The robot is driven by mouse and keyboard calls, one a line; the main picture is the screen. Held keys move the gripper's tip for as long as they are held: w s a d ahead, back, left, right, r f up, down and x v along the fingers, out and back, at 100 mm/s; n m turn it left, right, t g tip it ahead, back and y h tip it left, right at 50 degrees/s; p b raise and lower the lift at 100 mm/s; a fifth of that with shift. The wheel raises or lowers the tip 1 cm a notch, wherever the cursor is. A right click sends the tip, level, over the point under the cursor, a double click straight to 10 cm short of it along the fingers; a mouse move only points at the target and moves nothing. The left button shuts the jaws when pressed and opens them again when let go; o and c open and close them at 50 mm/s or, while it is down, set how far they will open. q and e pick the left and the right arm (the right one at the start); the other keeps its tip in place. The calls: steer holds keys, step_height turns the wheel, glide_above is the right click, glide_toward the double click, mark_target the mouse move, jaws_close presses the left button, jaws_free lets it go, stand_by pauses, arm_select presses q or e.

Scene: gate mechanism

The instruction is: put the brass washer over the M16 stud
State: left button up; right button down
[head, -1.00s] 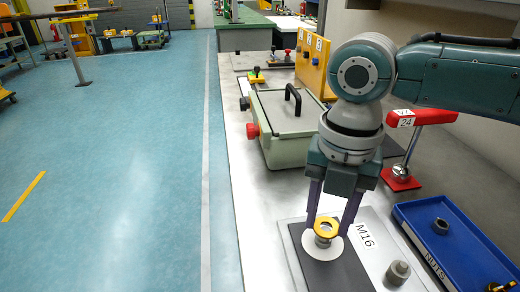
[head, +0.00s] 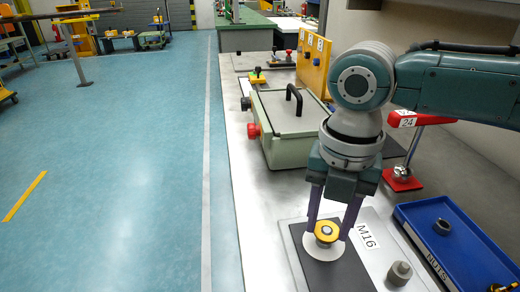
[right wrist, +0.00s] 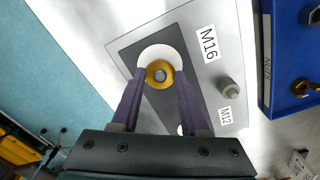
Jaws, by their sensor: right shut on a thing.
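The brass washer (head: 327,232) is a yellow ring held between the fingertips of my right gripper (head: 327,229), which is shut on it. The M16 stud is beneath the gripper, on a white disc (head: 322,253) on a dark plate. Its grey top (right wrist: 159,75) shows inside the washer's hole in the right wrist view, so the washer appears to be around the stud's top. The washer (right wrist: 152,83) looks level and still above the disc; the exact gap is hard to tell. The M16 label (head: 365,236) lies beside it. My left gripper is not in view.
A shorter grey stud (head: 399,272) stands to the right, near an M12 label (right wrist: 225,116). A blue nuts tray (head: 459,250) is farther right.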

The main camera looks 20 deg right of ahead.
steer(key=shift+f, duration=0.15)
steer(key=shift+f, duration=0.35)
steer(key=shift+c, duration=1.6)
jaws_free()
steer(key=shift+r, duration=0.1)
step_height(320, 180, up, 7)
steer(key=p, duration=0.7)
steer(key=shift+r, duration=0.1)
steer(key=shift+f, duration=0.2)
